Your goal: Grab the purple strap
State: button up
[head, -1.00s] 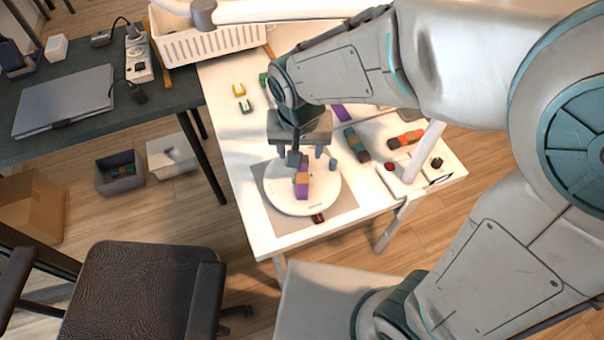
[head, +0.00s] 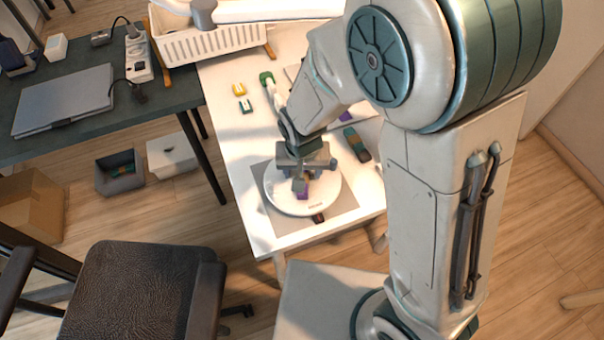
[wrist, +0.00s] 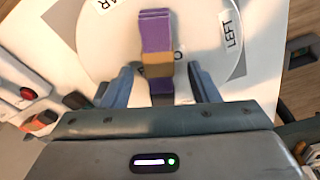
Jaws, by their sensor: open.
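The purple strap (wrist: 155,32) lies on the round white disc (wrist: 100,45), with an orange-brown band (wrist: 158,64) across it and more purple below the band. In the wrist view it runs up from between the fingers of my gripper (wrist: 160,85). The fingers are apart, one on each side of the strap, and I see no clear contact. In the head view my gripper (head: 303,184) is over the disc (head: 325,195). Only a small purple end of the strap (head: 302,195) shows there; my gripper hides the rest.
The disc sits on a grey mat (head: 345,203) on the white table (head: 228,120). Yellow (head: 240,90) and green (head: 246,106) clips lie at the left. A white basket (head: 210,45) stands at the back.

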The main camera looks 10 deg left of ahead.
jog(key=shift+f, duration=0.2)
jog(key=c, duration=1.1)
jog(key=shift+c, duration=0.3)
jog(key=shift+r, duration=0.15)
